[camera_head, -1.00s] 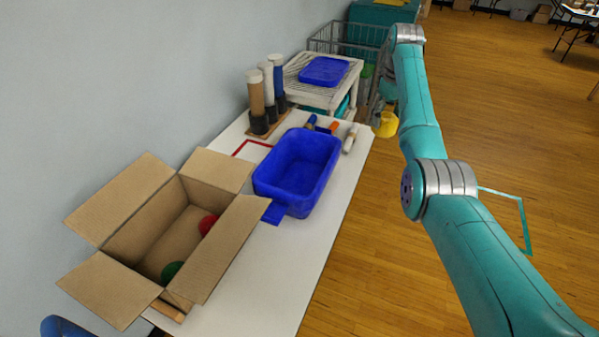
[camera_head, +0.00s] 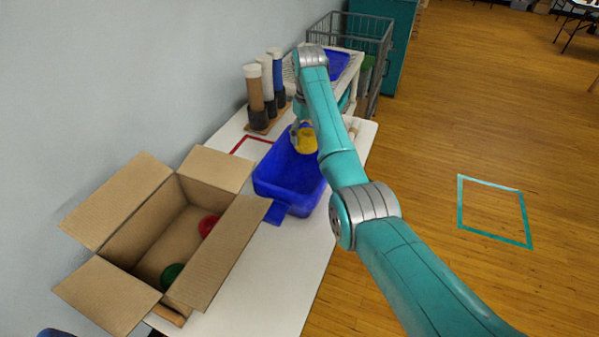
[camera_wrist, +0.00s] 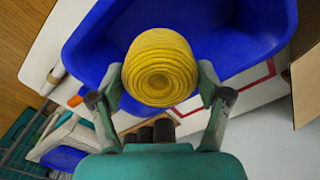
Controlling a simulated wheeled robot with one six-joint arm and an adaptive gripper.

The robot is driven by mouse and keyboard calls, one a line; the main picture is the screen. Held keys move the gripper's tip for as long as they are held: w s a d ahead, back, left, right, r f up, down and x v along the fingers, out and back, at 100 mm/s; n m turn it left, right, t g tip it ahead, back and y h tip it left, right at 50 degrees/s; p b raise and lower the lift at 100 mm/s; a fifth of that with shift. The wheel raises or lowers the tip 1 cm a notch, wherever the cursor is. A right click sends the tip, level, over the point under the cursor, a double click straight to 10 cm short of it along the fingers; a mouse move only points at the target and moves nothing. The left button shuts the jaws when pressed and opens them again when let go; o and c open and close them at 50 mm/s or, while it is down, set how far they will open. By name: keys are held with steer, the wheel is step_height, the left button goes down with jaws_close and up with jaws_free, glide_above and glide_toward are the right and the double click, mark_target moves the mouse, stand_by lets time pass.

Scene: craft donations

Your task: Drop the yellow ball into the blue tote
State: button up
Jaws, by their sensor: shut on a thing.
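The yellow ball (camera_head: 305,140) is held in my gripper (camera_wrist: 161,88), with a finger on each side of it in the wrist view. It looks like a wound ball with ridged rings in the wrist view (camera_wrist: 160,67). The blue tote (camera_head: 290,180) stands open on the white table. The ball shows over the far part of the tote in the head view, and the tote (camera_wrist: 235,35) lies behind the ball in the wrist view. My arm hides the tote's right side. The exact height of the ball above the tote is hard to tell.
An open cardboard box (camera_head: 150,230) with a red ball (camera_head: 208,226) and a green ball (camera_head: 171,275) stands left of the tote. Several capped tubes (camera_head: 256,95) stand behind it. A wire cart (camera_head: 355,40) is at the back.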

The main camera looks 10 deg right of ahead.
steer(key=shift+f, duration=2.2)
steer(key=o, duration=1.1)
steer(key=shift+r, duration=3.75)
